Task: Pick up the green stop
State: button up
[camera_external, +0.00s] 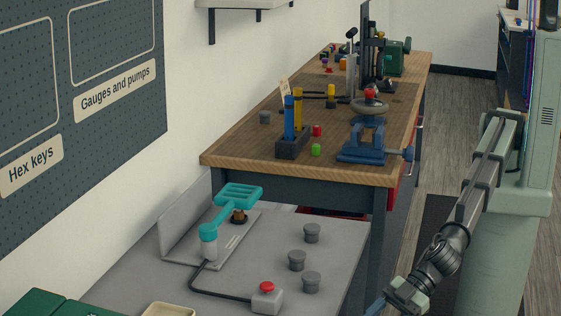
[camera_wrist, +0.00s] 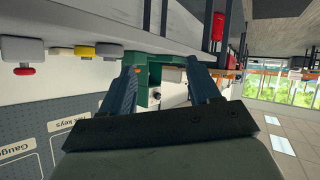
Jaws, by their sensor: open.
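The green stop (camera_external: 316,150) is a small green piece standing on the wooden workbench top, near its front edge. It sits below a small red piece (camera_external: 317,130), between a dark block holding blue and yellow posts (camera_external: 293,146) and a blue vise (camera_external: 363,148). My gripper (camera_external: 376,307) is at the bottom edge of the external view, partly cut off, well away from the stop. In the wrist view my gripper (camera_wrist: 165,78) has its two fingers apart. A larger green form shows beyond them; I cannot tell what it is. I cannot make out the stop there.
A grey table (camera_external: 258,258) in front holds several grey knobs, a turquoise-handled device (camera_external: 236,195) and a red button box (camera_external: 267,298). Green boxes (camera_external: 45,303) and a cream tray (camera_external: 168,309) are at the lower left. A pegboard (camera_external: 85,100) hangs on the wall.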

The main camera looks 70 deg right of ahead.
jog(key=a+r+m+y, duration=0.1)
jog(key=a+r+m, duration=0.1)
jog(key=r, duration=0.5)
jog(key=a+r+m+y, duration=0.1)
jog(key=a+r+m, duration=0.2)
jog(key=r, duration=0.5)
jog(key=w+d+r+m+h, duration=0.1)
jog(key=w+d+r+m, duration=0.2)
jog(key=w+d, duration=0.35)
jog(key=w+d+f+m+h, duration=0.3)
jog(key=w+d+m+h, duration=0.35)
jog(key=w+d, duration=2)
jog(key=m+g, duration=0.8)
jog(key=m, duration=0.7)
send_near(316, 144)
jog(key=shift+h, duration=0.45)
jog(key=a+f, duration=0.2)
jog(key=f, duration=0.1)
jog(key=a+f, duration=0.1)
jog(key=shift+f, duration=0.15)
jog(key=shift+d+x, duration=0.2)
jog(key=shift+x, duration=1.1)
jog(key=shift+d+x, duration=0.2)
jog(key=shift+x, duration=1.1)
jog(key=shift+s+f, duration=0.1)
